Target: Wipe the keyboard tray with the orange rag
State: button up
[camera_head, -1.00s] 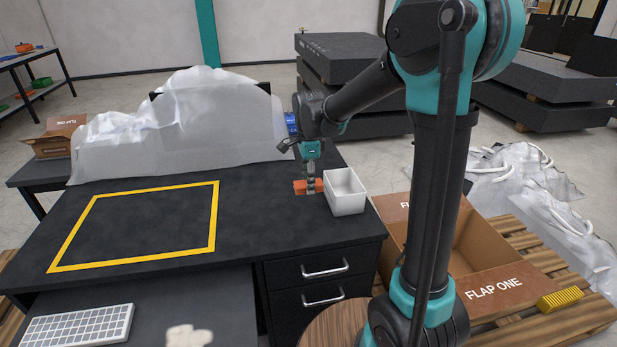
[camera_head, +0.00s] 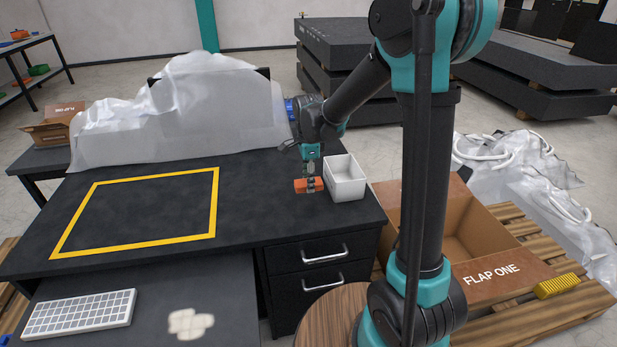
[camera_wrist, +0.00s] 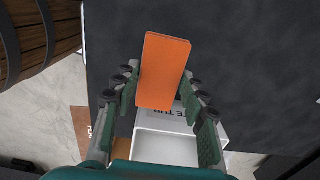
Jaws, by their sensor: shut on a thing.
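The orange rag (camera_head: 301,186) is a flat block-like piece at the right of the black desk, just left of a white tub. My gripper (camera_head: 311,183) points down with its fingers on the rag. In the wrist view, the rag (camera_wrist: 165,65) sits between the two fingers (camera_wrist: 165,100), which are shut on it. I cannot tell whether the rag touches the desk. The dark keyboard tray (camera_head: 225,290) is at lower left, below the desk top. A pale blotchy mark (camera_head: 190,323) lies on it, right of the white keyboard (camera_head: 80,314).
The white tub (camera_head: 345,190) stands right beside the rag; it also shows in the wrist view (camera_wrist: 165,150). A yellow taped frame (camera_head: 135,246) marks the desk's left, empty inside. Plastic sheeting (camera_head: 190,120) covers the back. An open carton (camera_head: 505,278) and a yellow sponge-like block (camera_head: 557,286) are at right.

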jog(key=o, duration=1.1)
jog(key=shift+f, duration=0.25)
jog(key=shift+f, duration=0.35)
jog(key=shift+f, duration=1.35)
jog(key=shift+f, duration=0.35)
jog(key=shift+f, duration=0.35)
jog(key=shift+f, duration=0.3)
